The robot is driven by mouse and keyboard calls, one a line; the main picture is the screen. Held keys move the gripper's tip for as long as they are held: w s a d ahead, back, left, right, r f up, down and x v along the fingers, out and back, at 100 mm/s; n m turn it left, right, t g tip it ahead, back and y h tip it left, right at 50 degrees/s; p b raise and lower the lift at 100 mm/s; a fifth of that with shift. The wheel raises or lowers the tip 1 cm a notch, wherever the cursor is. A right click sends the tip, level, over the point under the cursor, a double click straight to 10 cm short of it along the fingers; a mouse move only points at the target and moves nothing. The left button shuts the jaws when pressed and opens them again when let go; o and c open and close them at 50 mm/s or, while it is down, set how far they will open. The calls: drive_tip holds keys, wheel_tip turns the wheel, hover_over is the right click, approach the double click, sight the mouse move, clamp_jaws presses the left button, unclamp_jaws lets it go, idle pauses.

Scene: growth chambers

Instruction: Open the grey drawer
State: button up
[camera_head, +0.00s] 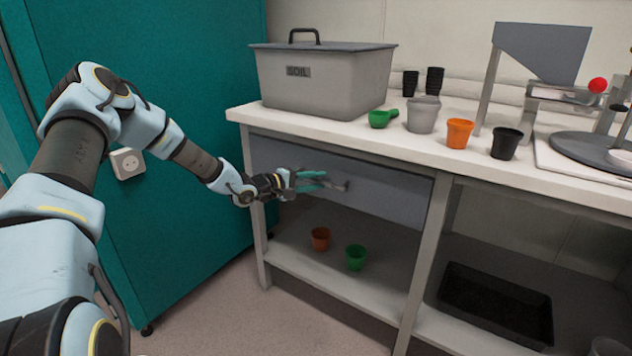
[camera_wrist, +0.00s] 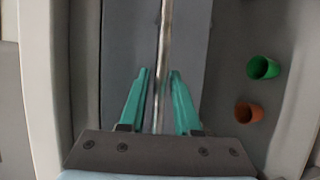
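The grey drawer (camera_head: 390,195) sits under the white worktop, its front looking flush with the bench frame. Its metal bar handle (camera_head: 343,186) is partly hidden by my gripper (camera_head: 318,181), which is at the drawer front. In the wrist view the handle (camera_wrist: 166,40) runs up the picture between the two teal fingers of my gripper (camera_wrist: 159,74). The fingers stand apart on either side of the bar. The gap looks wider on the left side; I cannot tell whether the right finger touches the bar.
An orange pot (camera_head: 320,239) and a green pot (camera_head: 356,257) stand on the shelf below the drawer. A teal cabinet (camera_head: 190,60) stands left.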

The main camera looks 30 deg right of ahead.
clamp_jaws()
idle(1.1)
